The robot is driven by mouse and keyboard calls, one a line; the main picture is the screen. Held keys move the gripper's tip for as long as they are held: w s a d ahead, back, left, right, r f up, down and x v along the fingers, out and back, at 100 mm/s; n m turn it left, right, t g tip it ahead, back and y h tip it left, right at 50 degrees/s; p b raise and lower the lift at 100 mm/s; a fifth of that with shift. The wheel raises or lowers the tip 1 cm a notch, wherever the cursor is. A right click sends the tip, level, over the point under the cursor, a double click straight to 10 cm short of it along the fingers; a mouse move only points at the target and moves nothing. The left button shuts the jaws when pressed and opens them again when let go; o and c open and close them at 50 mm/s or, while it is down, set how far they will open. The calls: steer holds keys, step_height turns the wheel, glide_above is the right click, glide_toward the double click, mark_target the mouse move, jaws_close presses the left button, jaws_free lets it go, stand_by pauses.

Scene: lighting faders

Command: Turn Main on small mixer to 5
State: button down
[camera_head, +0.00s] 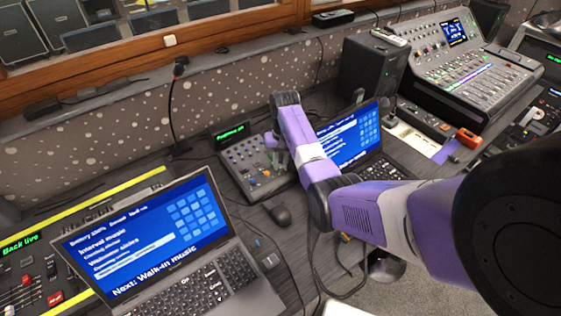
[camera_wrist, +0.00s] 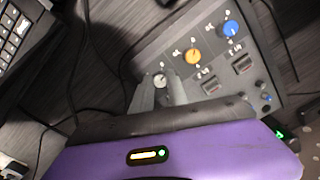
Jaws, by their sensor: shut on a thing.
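The small mixer (camera_head: 247,158) stands on the desk between two laptops, with a small green display at its back. In the wrist view its panel (camera_wrist: 215,75) shows a blue knob (camera_wrist: 230,28), an orange knob (camera_wrist: 193,56) and a white-capped knob (camera_wrist: 160,80) in a slanting row. My gripper (camera_head: 278,152) reaches down over the mixer's right side. In the wrist view my gripper (camera_wrist: 160,92) has its grey fingers closed about the white-capped knob, partly hiding it. The labels and the knob's setting are too small to read.
A left laptop (camera_head: 150,240) stands in front of a yellow-edged console. A mouse (camera_head: 279,214) lies just in front of the mixer. A right laptop (camera_head: 355,140) sits behind my arm. A larger mixing desk (camera_head: 470,70) and a black speaker (camera_head: 370,70) stand further right. Cables cross the desk.

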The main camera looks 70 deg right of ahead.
steer(key=m+p, duration=0.1)
steer(key=m, duration=0.2)
steer(key=shift+r+m+p, duration=0.15)
steer(key=shift+m+p, duration=0.15)
steer(key=m+p, duration=0.1)
steer(key=m, duration=0.2)
steer(key=shift+d+m+t, duration=0.1)
steer(key=shift+m+t, duration=0.2)
steer(key=m+p, duration=0.2)
steer(key=m, duration=0.4)
steer(key=shift+s+t, duration=0.1)
steer(key=shift+t, duration=0.3)
steer(key=m+p, duration=0.1)
steer(key=m, duration=0.7)
steer(key=shift+h+p, duration=0.4)
steer(key=shift+s+m, duration=0.1)
steer(key=shift+m, duration=0.2)
steer(key=c, duration=1.3)
jaws_free()
